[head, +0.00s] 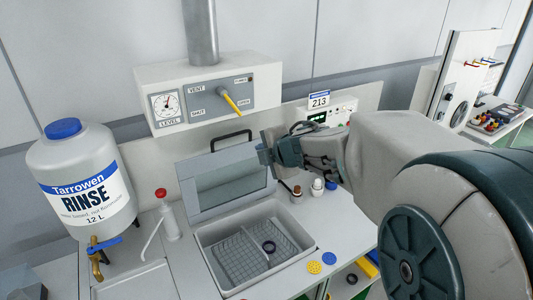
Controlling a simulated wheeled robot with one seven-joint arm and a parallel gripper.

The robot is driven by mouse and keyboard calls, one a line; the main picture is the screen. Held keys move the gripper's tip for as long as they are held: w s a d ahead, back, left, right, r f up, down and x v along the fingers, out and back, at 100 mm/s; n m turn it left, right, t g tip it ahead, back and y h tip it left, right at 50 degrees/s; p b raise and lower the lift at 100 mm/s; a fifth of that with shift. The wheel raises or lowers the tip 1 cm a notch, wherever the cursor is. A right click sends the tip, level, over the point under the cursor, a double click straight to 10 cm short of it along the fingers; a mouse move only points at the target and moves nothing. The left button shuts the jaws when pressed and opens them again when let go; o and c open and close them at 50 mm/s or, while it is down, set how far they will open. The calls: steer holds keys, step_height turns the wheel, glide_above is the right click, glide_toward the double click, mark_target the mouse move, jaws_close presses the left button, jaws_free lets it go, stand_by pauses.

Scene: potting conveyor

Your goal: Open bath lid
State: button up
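The bath (211,262) is a grey rectangular basin set in the white worktop, with its inside in view. Its lid (184,172) stands raised at the back of the basin, a grey frame around a clear pane. A black handle (231,137) sits on the lid's upper edge. My gripper (264,155) is at the lid's upper right corner, to the right of the handle and apart from it. I cannot tell whether it touches the lid, nor whether its fingers are open or shut.
A wire basket (237,258) with a dark ring (269,247) lies in the bath. A rinse container (85,175) and a red-capped bottle (166,214) stand left. Small bottles (317,187) stand right, below my arm. A control box (208,94) hangs above.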

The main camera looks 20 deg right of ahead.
steer(key=shift+s+d+r, duration=0.2)
steer(key=shift+s+r, duration=0.15)
steer(key=shift+s, duration=0.15)
